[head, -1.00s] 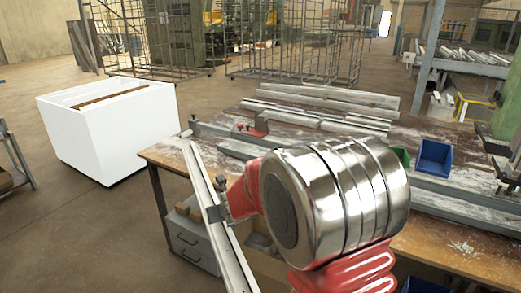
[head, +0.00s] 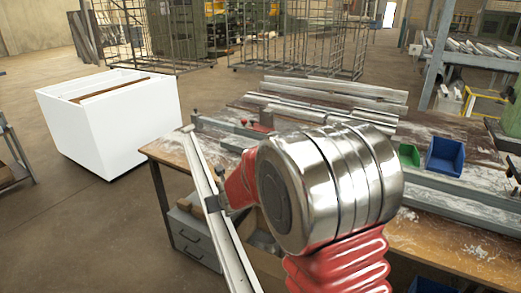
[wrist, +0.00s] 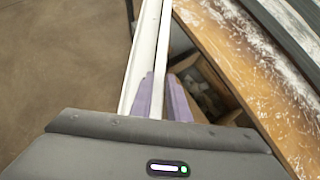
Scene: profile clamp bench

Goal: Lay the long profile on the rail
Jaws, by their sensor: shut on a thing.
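The long profile (head: 232,246) is a pale, slim, grooved bar. My gripper (head: 214,203) is shut on it partway along and holds it aslant, beside the left end of the bench. Its far end is near the bench's left corner; its near end runs out of the picture. In the wrist view the profile (wrist: 146,45) passes between two purple fingers (wrist: 160,97) and runs away from me. The grey rail (head: 455,187) lies along the bench, apart from the profile, its middle hidden behind my arm.
The wooden bench (head: 165,150) carries several other profiles (head: 335,94) at the back, a red clamp (head: 258,127), a green bin (head: 408,155) and a blue bin (head: 445,155). A white box (head: 105,125) stands left of the bench. Open floor lies at the left front.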

